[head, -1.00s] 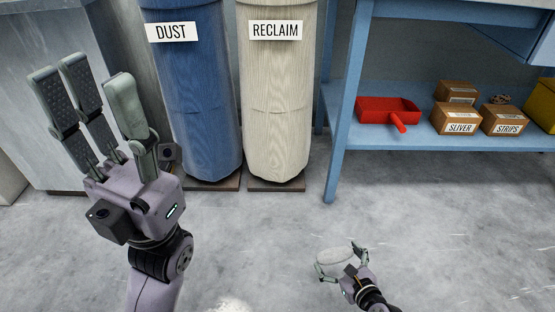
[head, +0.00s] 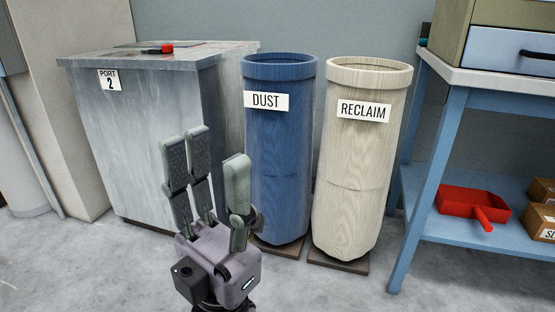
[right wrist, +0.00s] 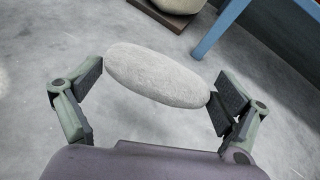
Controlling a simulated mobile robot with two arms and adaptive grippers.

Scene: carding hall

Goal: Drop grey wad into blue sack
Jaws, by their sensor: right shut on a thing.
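The blue sack (head: 280,165), labelled DUST, stands upright with its round open top facing up, left of a cream sack. My left gripper (head: 205,165) is raised in front of the grey cabinet and the blue sack's left side, its fingers spread and empty. In the right wrist view the grey wad (right wrist: 157,75), a pale oval lump, is held between the fingertips of my right gripper (right wrist: 155,88), above the floor. My right gripper is out of the head view. The inside of the blue sack is mostly hidden by its rim.
The cream RECLAIM sack (head: 358,165) stands just right of the blue one. A grey cabinet (head: 160,145) marked PORT 2 stands to the left. A blue bench (head: 430,180) is at right, with a red scoop (head: 472,204) on its lower shelf. The floor in front is clear.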

